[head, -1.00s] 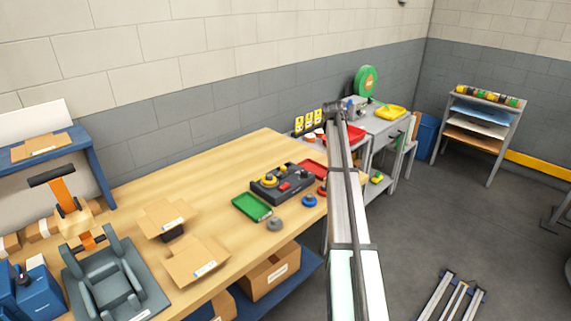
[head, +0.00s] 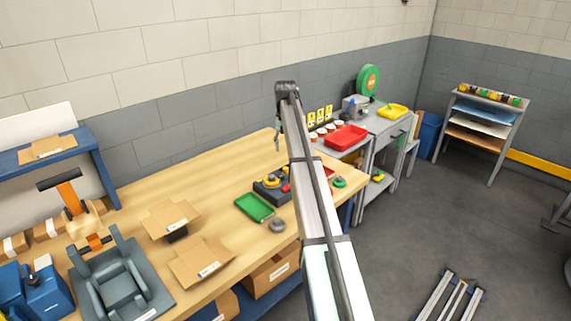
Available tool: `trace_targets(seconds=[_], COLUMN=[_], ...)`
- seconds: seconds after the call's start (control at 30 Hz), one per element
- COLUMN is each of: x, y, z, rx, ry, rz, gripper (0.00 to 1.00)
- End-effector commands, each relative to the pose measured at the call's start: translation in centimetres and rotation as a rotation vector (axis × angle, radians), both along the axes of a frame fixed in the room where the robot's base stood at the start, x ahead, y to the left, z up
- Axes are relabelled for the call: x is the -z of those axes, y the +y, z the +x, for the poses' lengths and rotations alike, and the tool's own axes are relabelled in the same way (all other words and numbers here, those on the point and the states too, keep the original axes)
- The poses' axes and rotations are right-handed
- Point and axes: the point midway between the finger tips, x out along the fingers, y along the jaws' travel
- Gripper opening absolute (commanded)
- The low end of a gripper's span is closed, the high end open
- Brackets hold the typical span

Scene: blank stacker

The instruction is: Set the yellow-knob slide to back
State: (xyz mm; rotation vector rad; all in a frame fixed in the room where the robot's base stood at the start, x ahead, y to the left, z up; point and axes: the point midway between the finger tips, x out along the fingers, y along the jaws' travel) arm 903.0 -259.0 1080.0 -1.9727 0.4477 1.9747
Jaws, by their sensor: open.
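A black control box (head: 262,196) with yellow (head: 271,182) and red (head: 286,188) parts sits on the wooden bench. My arm now covers its right part. Which yellow part is the slide's knob, and how it is set, is too small to tell. My gripper (head: 277,142) hangs small and dark from the end of my arm, above the bench's back edge in the picture. It is open, apart from the control box, and nothing shows in it.
A green tray (head: 254,208) and a grey knob-like piece (head: 277,225) lie in front of the box. A green piece (head: 339,182) lies to the right. Flat cardboard boxes (head: 171,219) lie left. A red tray (head: 345,138) stands on the side table.

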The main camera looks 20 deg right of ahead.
Motion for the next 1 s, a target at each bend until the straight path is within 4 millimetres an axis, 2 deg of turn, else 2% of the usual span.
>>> trace_targets(seconds=[0.3,0.5,0.7,0.97,1.0], x=[6.0,8.5,9.5,9.6,9.6], y=[0.0,0.0,0.0,0.0,0.0], z=[-0.1,-0.1,0.0,0.0,0.0], rx=[0.0,0.0,0.0,0.0,0.0], ry=[0.001,0.0,-0.001,-0.001,-0.001], rz=[0.0,0.0,0.0,0.0,0.0], gripper=[0.52,0.52,0.52,0.52,0.38])
